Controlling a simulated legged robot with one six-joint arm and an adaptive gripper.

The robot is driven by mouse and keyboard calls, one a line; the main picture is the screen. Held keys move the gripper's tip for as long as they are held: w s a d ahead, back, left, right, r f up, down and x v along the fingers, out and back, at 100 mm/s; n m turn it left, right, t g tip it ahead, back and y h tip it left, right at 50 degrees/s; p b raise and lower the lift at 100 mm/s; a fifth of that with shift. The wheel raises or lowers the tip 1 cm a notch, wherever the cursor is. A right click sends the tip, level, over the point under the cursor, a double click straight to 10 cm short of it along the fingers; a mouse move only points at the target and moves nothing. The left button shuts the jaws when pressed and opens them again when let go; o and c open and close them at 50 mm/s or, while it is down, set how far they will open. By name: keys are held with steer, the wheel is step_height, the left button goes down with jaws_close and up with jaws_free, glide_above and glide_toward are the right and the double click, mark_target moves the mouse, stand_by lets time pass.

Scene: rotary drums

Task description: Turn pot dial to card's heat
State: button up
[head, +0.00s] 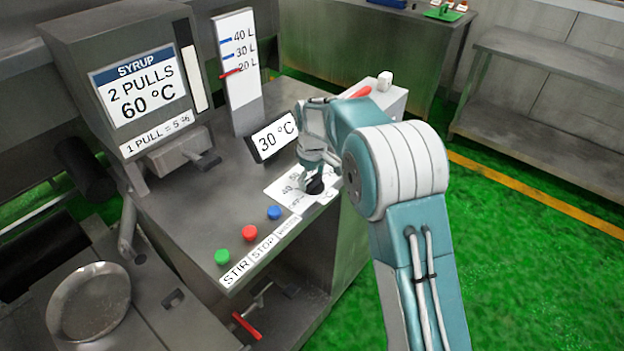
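The syrup card (139,92) at the upper left reads "2 PULLS 60 °C", with "1 PULL = 5 %" below it. A tilted display (272,136) on the counter reads "30 °C". The black dial (316,186) sits on a white scale plate (284,194), where a "40" mark shows. My gripper (317,176) points down at the dial, right over it. My arm and gripper cover part of the dial and scale. I cannot tell whether the fingers are closed on the dial.
Green, red and blue buttons (249,232) stand on the counter's front, labelled STIR, STOP and a third unclear word. A level gauge (238,58) stands behind the display. A lever (203,160) juts below the card. A metal pan (90,300) is at lower left. Green floor is open at right.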

steer(key=shift+s+d+f+m, duration=0.1)
steer(key=shift+d+f+m, duration=0.05)
steer(key=shift+m, duration=0.15)
steer(key=m, duration=0.5)
steer(key=shift+m, duration=0.3)
steer(key=m, duration=0.3)
steer(key=shift+m, duration=0.3)
steer(key=m, duration=0.3)
steer(key=shift+m, duration=0.3)
steer(key=m, duration=0.9)
steer(key=shift+m, duration=0.4)
steer(key=shift+w+m, duration=0.2)
steer(key=shift+m, duration=1.5)
